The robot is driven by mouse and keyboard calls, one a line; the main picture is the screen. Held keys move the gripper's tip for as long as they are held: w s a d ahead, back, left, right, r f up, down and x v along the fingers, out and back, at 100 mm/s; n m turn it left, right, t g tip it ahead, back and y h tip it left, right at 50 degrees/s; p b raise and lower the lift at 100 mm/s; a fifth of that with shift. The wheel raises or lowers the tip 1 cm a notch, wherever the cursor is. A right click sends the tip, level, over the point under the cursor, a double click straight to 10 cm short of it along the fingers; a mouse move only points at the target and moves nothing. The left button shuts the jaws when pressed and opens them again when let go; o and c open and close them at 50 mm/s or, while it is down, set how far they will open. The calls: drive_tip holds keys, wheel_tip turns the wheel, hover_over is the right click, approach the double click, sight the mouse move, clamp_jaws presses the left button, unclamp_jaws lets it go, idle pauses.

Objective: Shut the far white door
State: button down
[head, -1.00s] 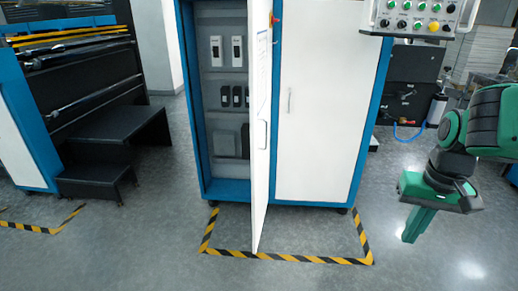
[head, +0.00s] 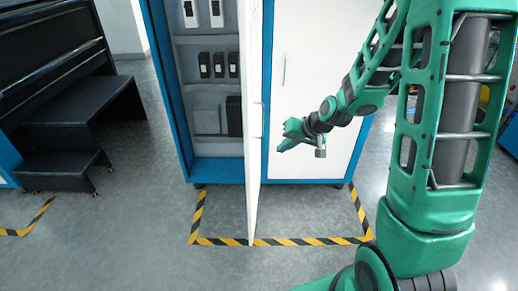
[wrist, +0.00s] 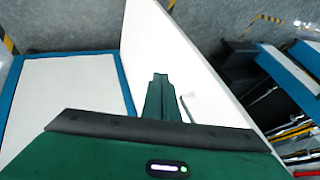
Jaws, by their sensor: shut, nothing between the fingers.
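The open white door (head: 253,140) stands nearly edge-on to me in the head view. It sticks out from the middle of the blue-framed cabinet, so the left compartment (head: 207,130) is exposed. Its handle (head: 259,120) is on the face toward the right. My gripper (head: 284,145) is shut and empty, to the right of that face, in front of the closed right-hand door (head: 310,60). In the wrist view the shut fingers (wrist: 159,78) overlap the open door (wrist: 165,40), near its handle (wrist: 184,108). Whether they touch it I cannot tell.
Yellow-black floor tape (head: 300,241) outlines the space in front of the cabinet. Black steps (head: 75,120) stand to the left. The grey floor (head: 130,220) between them is clear. The closed door (wrist: 65,90) fills the left of the wrist view.

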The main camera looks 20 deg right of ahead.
drive_tip(key=w+a+f, duration=0.6)
drive_tip(key=f, duration=0.2)
drive_tip(key=shift+w+a, duration=0.35)
drive_tip(key=shift+w, duration=0.05)
drive_tip(key=shift+r, duration=0.1)
